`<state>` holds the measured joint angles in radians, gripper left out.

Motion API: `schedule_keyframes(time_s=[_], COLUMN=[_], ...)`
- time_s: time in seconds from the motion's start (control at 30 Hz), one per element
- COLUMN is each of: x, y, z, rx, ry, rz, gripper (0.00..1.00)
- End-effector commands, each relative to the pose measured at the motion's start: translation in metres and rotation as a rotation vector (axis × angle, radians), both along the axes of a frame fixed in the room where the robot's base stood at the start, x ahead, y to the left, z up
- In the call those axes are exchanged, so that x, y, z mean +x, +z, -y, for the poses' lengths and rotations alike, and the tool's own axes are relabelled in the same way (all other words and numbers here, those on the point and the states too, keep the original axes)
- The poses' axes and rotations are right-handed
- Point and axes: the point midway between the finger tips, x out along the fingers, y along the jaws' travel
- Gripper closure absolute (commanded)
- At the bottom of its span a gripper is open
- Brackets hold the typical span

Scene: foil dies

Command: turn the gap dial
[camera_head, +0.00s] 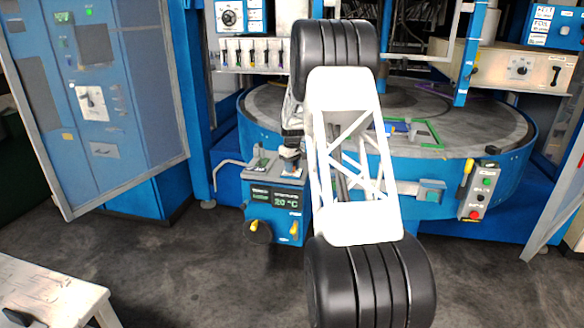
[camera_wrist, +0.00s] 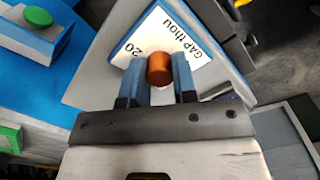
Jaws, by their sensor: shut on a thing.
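In the wrist view, a copper-orange round knob (camera_wrist: 160,68) sits in front of a white label (camera_wrist: 165,38) reading "GAP", with a "20" mark; I take it for the gap dial. My gripper (camera_wrist: 160,80) has its two blue-grey fingers on either side of the knob, shut on it. In the head view, my gripper (camera_head: 289,163) is at the top of the blue control box (camera_head: 275,205), whose display reads 20 °C. The knob cannot be made out there. The dial's pointer and part of its scale are hidden.
A round grey turntable (camera_head: 470,125) with a blue rim stands behind the control box. Yellow handles (camera_head: 294,228) stick out of the box front. A button panel (camera_head: 480,190) hangs at the right. A blue cabinet (camera_head: 100,100) stands at the left. The dark floor in front is clear.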

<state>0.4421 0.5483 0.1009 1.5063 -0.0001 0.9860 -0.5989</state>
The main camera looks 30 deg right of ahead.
Motion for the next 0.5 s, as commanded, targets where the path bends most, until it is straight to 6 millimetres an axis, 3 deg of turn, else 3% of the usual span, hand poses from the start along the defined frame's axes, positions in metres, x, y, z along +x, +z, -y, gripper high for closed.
schedule_keyframes(time_s=[0.5], x=[0.0000], y=[-0.0003], z=[-0.0002], rx=[0.000], ry=[-0.151], rz=[0.000], gripper=[0.97])
